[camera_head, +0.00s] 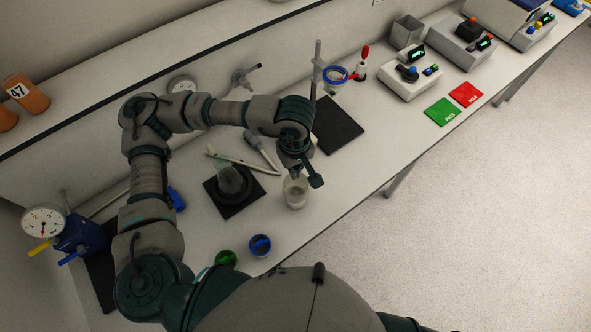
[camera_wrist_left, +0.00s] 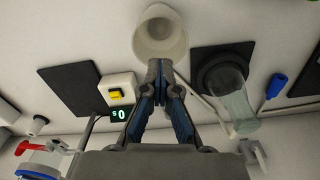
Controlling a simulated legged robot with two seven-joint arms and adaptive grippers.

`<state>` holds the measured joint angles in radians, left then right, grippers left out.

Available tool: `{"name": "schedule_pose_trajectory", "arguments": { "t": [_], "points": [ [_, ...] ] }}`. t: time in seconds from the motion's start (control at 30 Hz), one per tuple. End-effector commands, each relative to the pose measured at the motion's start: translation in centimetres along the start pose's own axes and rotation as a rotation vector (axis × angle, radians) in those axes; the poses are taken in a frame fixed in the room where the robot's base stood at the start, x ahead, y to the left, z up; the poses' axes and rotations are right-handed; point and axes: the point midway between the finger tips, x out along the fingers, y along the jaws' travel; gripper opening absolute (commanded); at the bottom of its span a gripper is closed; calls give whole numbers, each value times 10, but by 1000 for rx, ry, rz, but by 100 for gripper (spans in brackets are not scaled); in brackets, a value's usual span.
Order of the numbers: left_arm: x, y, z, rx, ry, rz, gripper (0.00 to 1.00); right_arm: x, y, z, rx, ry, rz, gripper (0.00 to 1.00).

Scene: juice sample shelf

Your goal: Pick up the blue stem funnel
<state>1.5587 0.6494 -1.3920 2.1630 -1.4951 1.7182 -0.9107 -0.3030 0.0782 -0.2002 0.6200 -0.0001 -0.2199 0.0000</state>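A round blue open piece with a dark inside (camera_head: 260,245), which looks like the blue funnel seen from above, sits near the table's front edge. A similar green piece (camera_head: 226,258) is just left of it. Whether either has a stem is hidden. My left gripper (camera_head: 301,172) is above and beside a pale beaker (camera_head: 295,191), well away from the blue piece. In the left wrist view my left gripper (camera_wrist_left: 164,68) has its fingers together, with nothing seen between them. The beaker (camera_wrist_left: 160,38) is just beyond the tips; contact cannot be told. My right gripper is not in view.
A black pad (camera_head: 236,205) with a clear vessel (camera_head: 233,181) is left of the beaker. Another black pad (camera_head: 336,126) lies behind. A stand (camera_head: 316,68) rises at the back. Green (camera_head: 443,112) and red (camera_head: 466,95) mats lie right. The front strip right of the beaker is clear.

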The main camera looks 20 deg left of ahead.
Motion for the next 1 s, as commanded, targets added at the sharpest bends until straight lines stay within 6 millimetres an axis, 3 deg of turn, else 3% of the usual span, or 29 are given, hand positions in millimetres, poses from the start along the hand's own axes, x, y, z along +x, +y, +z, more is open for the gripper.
{"name": "schedule_pose_trajectory", "arguments": {
  "t": [0.07,0.37,0.77,1.0],
  "points": [
    [0,0,0,1,0,0,5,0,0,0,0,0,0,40],
    [-1,0,1,1,0,1,80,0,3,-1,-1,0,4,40],
    [-6,0,1,1,0,2,80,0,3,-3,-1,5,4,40],
    [-52,2,1,0,2,4,80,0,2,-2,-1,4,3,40]
  ]
}}
